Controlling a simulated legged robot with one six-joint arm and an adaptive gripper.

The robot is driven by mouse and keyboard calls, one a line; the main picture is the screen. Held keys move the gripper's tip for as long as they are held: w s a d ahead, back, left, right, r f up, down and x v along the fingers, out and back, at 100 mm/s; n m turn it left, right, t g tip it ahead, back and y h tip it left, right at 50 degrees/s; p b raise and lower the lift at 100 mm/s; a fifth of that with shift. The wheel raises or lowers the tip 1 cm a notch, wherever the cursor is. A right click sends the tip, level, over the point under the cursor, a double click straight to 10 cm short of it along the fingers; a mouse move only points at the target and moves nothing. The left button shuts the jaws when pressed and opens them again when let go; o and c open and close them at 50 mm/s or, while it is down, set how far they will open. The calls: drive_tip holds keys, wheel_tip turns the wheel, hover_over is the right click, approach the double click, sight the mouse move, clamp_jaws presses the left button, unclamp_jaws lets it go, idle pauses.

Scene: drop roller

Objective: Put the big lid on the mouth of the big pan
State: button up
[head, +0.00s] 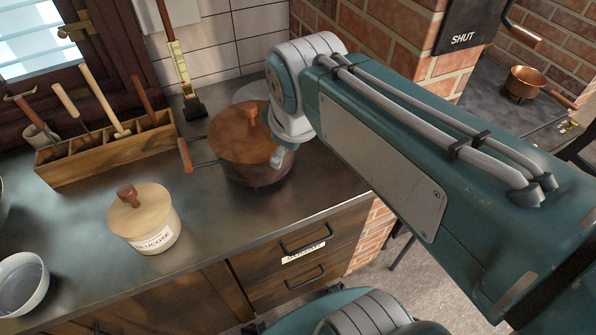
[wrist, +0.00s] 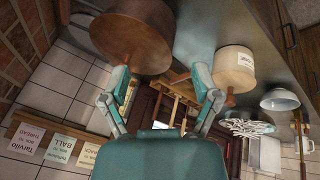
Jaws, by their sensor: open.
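The big pan (head: 260,176) stands on the worktop in the head view, with a handle (head: 186,155) pointing left. The brown, round big lid (head: 225,135) lies over its mouth, with its knob (head: 251,113) up; I cannot tell how exactly it is seated. My gripper (head: 278,157) is at the right side of the pan, partly hidden by my arm. In the upside-down wrist view, my gripper (wrist: 162,76) has its fingers spread with nothing held between them. The pan and lid (wrist: 135,40) show beyond the left finger there.
A glucose jar (head: 146,228) with a knobbed lid stands front left of the pan. A wooden tool rack (head: 104,152) stands behind it, and a white bowl (head: 22,284) at far left. A pale round thing (head: 250,90) is behind the pan. Worktop between jar and pan is clear.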

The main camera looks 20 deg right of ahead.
drive_tip(key=s+f+m, duration=0.3)
drive_tip(key=s+m, duration=0.2)
drive_tip(key=m, duration=0.2)
drive_tip(key=shift+s+f+m+t, duration=0.3)
drive_tip(key=shift+s+m+t, duration=0.1)
idle(0.7)
